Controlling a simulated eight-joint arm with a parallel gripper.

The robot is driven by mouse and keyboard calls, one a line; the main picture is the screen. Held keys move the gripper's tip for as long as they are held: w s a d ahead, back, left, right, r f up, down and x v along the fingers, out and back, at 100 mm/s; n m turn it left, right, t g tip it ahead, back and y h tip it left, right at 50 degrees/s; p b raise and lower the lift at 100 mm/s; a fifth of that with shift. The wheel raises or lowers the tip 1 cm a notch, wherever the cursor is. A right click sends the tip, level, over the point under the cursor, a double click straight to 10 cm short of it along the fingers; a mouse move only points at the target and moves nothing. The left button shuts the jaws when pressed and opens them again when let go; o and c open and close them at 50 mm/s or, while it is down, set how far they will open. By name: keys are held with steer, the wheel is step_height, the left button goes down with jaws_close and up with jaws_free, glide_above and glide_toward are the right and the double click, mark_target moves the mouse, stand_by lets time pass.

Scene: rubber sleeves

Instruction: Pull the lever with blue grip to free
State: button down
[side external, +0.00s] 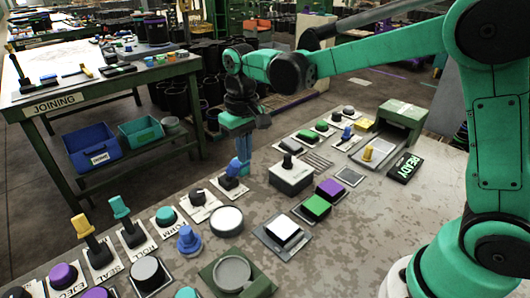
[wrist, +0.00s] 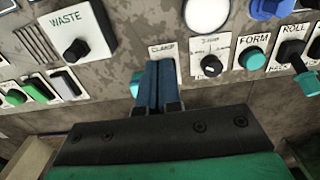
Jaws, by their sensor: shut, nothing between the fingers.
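The lever with the blue grip (side external: 235,167) stands on a black base at the far edge of the panel in the side view. My gripper (side external: 244,172) points down right at this lever, with its blue fingers close together and nothing held. In the picture the fingertips overlap the grip's right side; I cannot tell if they touch. In the wrist view my shut gripper (wrist: 160,66) covers most of the plate labelled CLAMP (wrist: 161,49). The lever is largely hidden there. A small teal-blue piece shows just left of the fingers; I cannot tell what it is.
A black knob (side external: 197,194) and a teal FORM button (side external: 165,215) sit left of the lever. A grey box with a black knob, WASTE (wrist: 77,48), stands to its right. A second small blue-gripped control (side external: 347,132) is farther right. The JOINING table (side external: 100,97) stands behind.

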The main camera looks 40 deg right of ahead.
mark_target(232, 170)
steer(key=shift+f, duration=0.1)
stand_by(0.4)
steer(key=shift+f, duration=2.25)
steer(key=shift+w, duration=0.2)
